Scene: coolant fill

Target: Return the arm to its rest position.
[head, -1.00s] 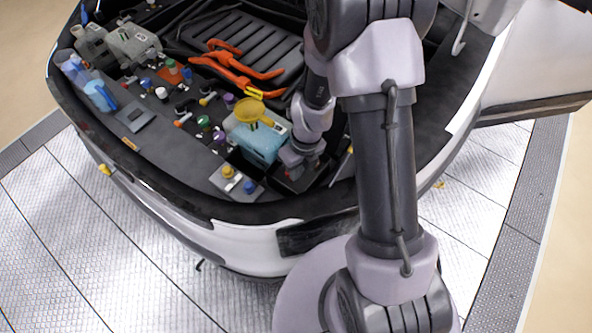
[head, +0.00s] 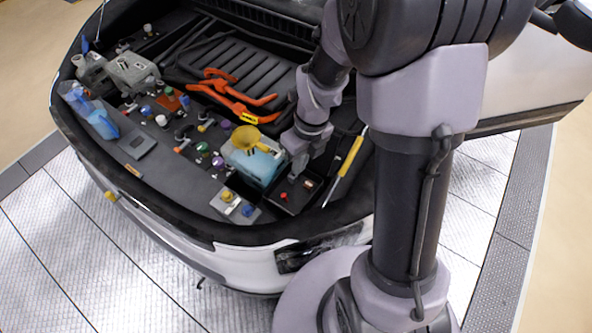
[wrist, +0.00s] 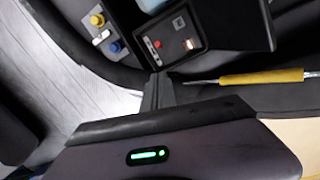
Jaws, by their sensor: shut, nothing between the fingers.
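My gripper (head: 298,170) is shut and empty. In the head view it hangs over the engine bay, just right of the blue coolant tank (head: 257,165) and above a black tray (head: 288,194). A yellow funnel (head: 246,138) sits on top of the tank. In the wrist view the shut gripper (wrist: 158,84) points at the near edge of the black tray (wrist: 196,50), which holds a small red part. The finger ends are small and partly dark there.
A yellow-handled tool (head: 349,157) lies right of the tray; it also shows in the wrist view (wrist: 262,77). Orange cables (head: 232,92) lie behind. A panel with yellow and blue caps (head: 236,205) is at front. The car's front rim (head: 240,232) bounds the bay.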

